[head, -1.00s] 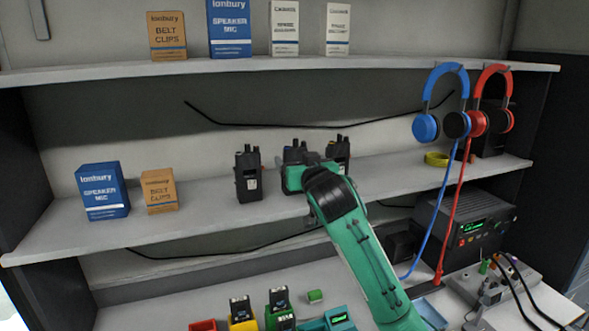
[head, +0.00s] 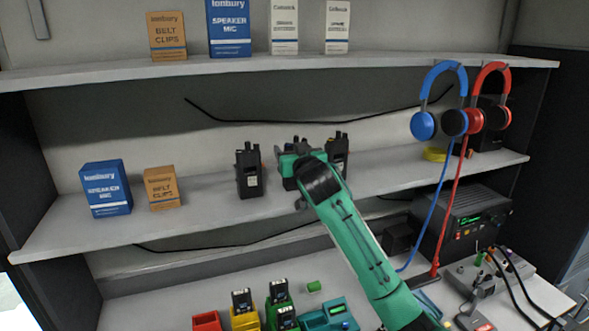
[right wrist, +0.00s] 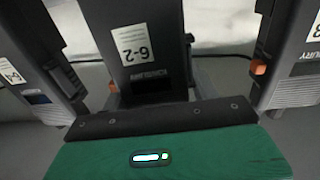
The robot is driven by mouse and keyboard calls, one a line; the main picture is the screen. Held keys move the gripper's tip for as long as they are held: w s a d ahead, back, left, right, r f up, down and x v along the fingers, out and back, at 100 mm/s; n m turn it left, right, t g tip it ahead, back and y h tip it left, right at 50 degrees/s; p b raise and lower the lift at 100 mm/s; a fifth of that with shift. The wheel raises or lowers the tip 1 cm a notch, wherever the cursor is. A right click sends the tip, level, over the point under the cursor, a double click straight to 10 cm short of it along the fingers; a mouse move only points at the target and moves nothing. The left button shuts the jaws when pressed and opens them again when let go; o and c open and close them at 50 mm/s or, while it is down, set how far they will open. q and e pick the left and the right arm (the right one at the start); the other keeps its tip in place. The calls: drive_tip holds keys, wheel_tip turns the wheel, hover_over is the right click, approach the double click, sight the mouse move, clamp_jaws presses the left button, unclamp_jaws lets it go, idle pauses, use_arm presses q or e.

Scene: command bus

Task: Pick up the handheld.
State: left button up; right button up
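Several black handhelds stand upright on the middle shelf. In the head view one handheld (head: 249,172) is left of my green right gripper (head: 289,168), another (head: 338,150) is to its right, and the middle one is mostly hidden behind it. In the right wrist view the middle handheld (right wrist: 147,45), with a white "6-2" label, is directly in front of the gripper (right wrist: 153,108). Its lower part is at the gripper's dark front edge. The fingers are not clear, so I cannot tell whether they grip it. My left gripper is out of view.
The middle shelf (head: 90,235) also holds a blue box (head: 106,188) and an orange box (head: 161,188). More boxes stand on the upper shelf (head: 380,64). Blue headphones (head: 446,75) and red headphones (head: 492,75) hang at right. Chargers (head: 330,315) and a radio unit (head: 465,222) are below.

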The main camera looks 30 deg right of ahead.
drive_tip(key=c, duration=0.5)
drive_tip(key=shift+r, duration=0.15)
wheel_tip(320, 180, up, 10)
drive_tip(key=shift+f+b, duration=0.1)
drive_tip(key=shift+b, duration=1.05)
